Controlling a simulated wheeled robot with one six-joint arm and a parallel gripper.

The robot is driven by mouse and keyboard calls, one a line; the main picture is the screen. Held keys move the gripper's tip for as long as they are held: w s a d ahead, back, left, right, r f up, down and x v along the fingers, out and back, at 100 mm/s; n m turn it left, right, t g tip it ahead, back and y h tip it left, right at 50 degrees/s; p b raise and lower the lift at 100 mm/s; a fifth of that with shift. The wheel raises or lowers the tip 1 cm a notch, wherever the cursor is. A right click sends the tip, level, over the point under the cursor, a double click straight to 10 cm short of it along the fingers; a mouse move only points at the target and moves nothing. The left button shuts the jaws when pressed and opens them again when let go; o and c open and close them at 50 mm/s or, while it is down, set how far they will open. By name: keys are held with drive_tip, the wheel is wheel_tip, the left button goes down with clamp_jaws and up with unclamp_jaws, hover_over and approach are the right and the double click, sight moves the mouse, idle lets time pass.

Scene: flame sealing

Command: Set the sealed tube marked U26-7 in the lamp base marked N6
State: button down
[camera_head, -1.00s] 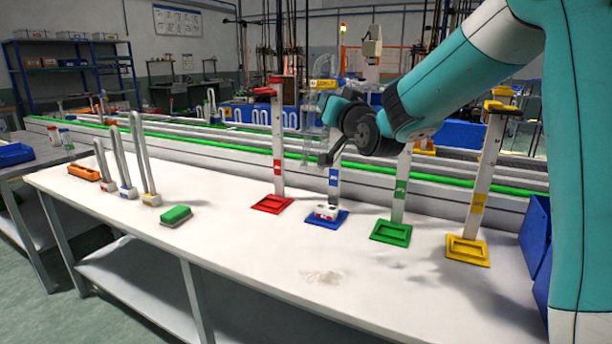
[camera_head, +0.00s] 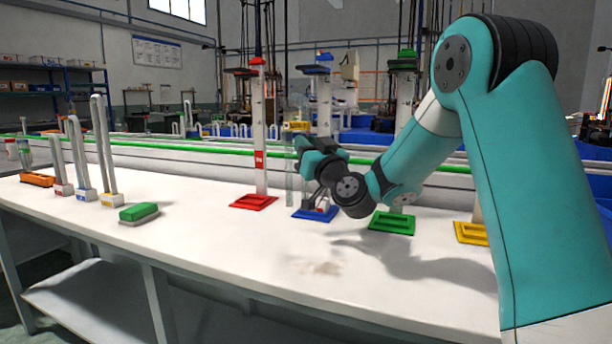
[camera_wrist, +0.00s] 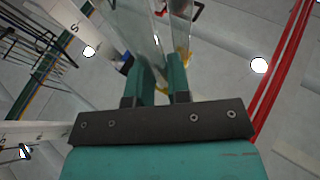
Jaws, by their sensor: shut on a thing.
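My gripper (camera_head: 304,146) is shut on a clear glass tube (camera_head: 290,170), held upright beside the blue stand. In the wrist view, the glass (camera_wrist: 160,30) shows between the two teal fingers (camera_wrist: 161,68). No marking on it can be read. A small white block with a red mark (camera_head: 321,204) sits on the blue stand's foot (camera_head: 310,214), partly hidden by my wrist. It may be a lamp base; its label is not readable. The held tube is apart from the block, to its left in the head view.
Stands with red (camera_head: 253,202), green (camera_head: 392,223) and yellow (camera_head: 471,232) feet are nearby. At left, several white tubes stand in small bases (camera_head: 86,195), near an orange tray (camera_head: 37,180) and a green-topped block (camera_head: 139,213). The table front (camera_head: 230,270) is clear.

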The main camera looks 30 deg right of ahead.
drive_tip(key=w+d+p, duration=0.6)
drive_tip(key=w+d, duration=0.2)
drive_tip(key=d, duration=0.2)
drive_tip(key=shift+f+p, duration=0.4)
drive_tip(key=shift+d+f+b, duration=0.1)
drive_tip(key=shift+f+b, duration=0.05)
drive_tip(key=shift+b, duration=0.55)
idle(1.3)
drive_tip(key=shift+f+b, duration=1.1)
drive_tip(key=shift+b, duration=0.25)
idle(0.4)
drive_tip(key=c, duration=1)
unclamp_jaws()
